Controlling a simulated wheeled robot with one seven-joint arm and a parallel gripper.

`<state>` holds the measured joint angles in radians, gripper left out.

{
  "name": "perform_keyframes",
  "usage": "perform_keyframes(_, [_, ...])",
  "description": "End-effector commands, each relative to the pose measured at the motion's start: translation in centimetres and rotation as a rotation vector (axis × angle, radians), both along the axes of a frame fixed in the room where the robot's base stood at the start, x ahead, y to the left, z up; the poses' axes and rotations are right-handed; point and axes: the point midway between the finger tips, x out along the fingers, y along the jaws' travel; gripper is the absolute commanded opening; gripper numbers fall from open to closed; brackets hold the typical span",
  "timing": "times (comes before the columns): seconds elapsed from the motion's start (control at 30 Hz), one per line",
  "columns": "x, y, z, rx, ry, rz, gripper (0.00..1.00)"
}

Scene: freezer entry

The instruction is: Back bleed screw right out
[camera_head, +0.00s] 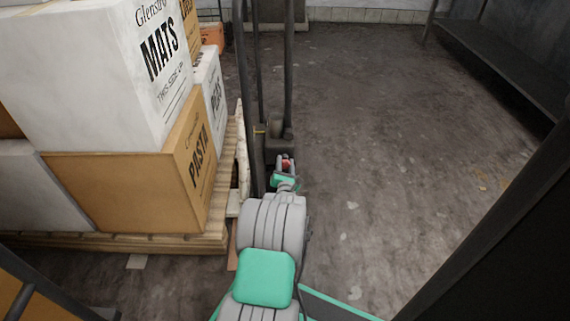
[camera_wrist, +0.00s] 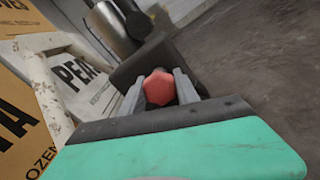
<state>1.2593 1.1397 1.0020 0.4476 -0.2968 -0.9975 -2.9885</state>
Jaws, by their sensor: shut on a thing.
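The bleed screw shows as a red hexagonal head (camera_wrist: 159,88) in the wrist view, between the two grey fingers of my gripper (camera_wrist: 160,92). The gripper is shut on this red head. In the head view my gripper (camera_head: 285,168) is small, at the foot of a dark upright post, with a bit of red (camera_head: 286,163) between its fingers. A dark block (camera_wrist: 145,62) lies just behind the red head in the wrist view. The screw's shank and its seat are hidden behind the head.
Stacked boxes, among them a PASTA carton (camera_head: 150,180) and a white MATS box (camera_head: 110,75), stand on a wooden pallet (camera_head: 140,240) at the left. Dark posts (camera_head: 289,70) rise beside the gripper. A dark shelf (camera_head: 510,60) stands at the right. The floor (camera_head: 400,170) between is clear.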

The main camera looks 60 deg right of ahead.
Motion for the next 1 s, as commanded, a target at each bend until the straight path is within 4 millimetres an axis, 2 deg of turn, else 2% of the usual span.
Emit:
perform_keyframes(0.03, [0.2,-0.3,0.5,-0.008,-0.001,0.001,0.0])
perform_keyframes(0.3, [0.2,-0.3,0.5,-0.008,-0.002,0.001,0.0])
perform_keyframes(0.33, [0.2,-0.3,0.5,-0.008,-0.002,0.001,0.38])
perform_keyframes(0.6, [0.0,-0.1,0.2,-0.004,-0.001,0.001,0.59])
perform_keyframes(0.87, [0.0,0.1,0.2,-0.001,0.0,0.0,0.59])
perform_keyframes(1.0, [-0.4,1.7,0.5,0.002,0.0,-0.001,0.59])
